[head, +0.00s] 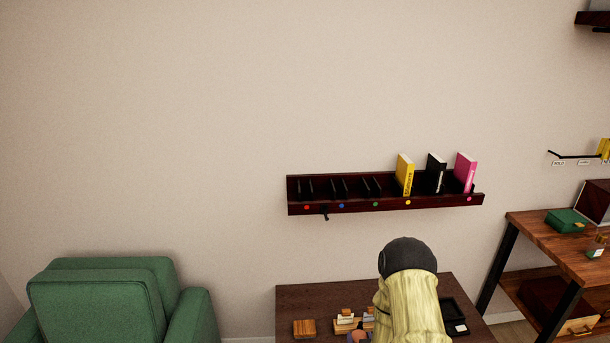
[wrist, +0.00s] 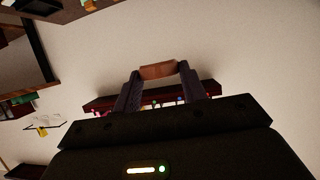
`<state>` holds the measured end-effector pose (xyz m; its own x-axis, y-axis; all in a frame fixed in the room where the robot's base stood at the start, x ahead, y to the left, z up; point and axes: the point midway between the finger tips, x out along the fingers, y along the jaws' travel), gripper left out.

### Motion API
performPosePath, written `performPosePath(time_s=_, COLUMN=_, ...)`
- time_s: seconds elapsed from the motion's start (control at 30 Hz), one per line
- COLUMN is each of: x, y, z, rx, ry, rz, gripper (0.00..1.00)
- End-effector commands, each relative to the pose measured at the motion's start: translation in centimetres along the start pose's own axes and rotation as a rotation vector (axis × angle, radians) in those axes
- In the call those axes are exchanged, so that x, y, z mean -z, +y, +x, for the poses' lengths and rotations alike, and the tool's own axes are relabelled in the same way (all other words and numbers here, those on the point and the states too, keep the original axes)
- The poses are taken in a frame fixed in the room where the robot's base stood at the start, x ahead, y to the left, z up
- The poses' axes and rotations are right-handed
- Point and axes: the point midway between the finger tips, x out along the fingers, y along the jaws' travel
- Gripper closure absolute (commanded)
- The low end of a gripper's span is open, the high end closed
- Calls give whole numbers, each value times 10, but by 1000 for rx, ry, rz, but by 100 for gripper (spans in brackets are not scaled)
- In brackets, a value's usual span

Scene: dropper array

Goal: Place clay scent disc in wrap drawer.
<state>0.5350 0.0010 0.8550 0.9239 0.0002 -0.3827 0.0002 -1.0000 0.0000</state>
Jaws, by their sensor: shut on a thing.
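In the wrist view my gripper (wrist: 158,74) is shut on a reddish-brown piece, the clay scent disc (wrist: 158,70), held edge-on between the two dark fingertips. The disc is in the air, with the pale wall behind it. In the head view my arm rises in front of the dark table, and the fingers and disc do not show there. A dark red-brown box (head: 540,296) with a pale front sits on the lower level of the right bench. I cannot tell whether it is the wrap drawer.
A dark wall shelf (head: 385,205) holds several upright books above the table (head: 300,298). Small wooden blocks (head: 345,319) and a black tray (head: 453,312) are on the table. A wooden bench (head: 550,237) stands right, and a green armchair (head: 100,300) left.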

Motion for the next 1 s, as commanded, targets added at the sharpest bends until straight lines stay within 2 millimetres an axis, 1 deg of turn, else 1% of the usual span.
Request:
performPosePath(time_s=0.17, x=-1, y=0, z=0, rx=1, ry=0, rz=0, gripper=80)
performPosePath(time_s=0.27, x=-8, y=0, z=-1, rx=1, ry=-3, rz=0, gripper=80)
performPosePath(time_s=0.37, x=-25, y=0, z=-4, rx=1, ry=-7, rz=0, gripper=80)
performPosePath(time_s=0.5, x=-52, y=0, z=-13, rx=1, ry=-7, rz=0, gripper=80)
performPosePath(time_s=0.6, x=-65, y=0, z=-18, rx=1, ry=-4, rz=0, gripper=80)
performPosePath(time_s=0.7, x=-68, y=0, z=-19, rx=1, ry=-1, rz=0, gripper=80)
performPosePath(time_s=1.0, x=-68, y=0, z=-19, rx=0, ry=0, rz=0, gripper=80)
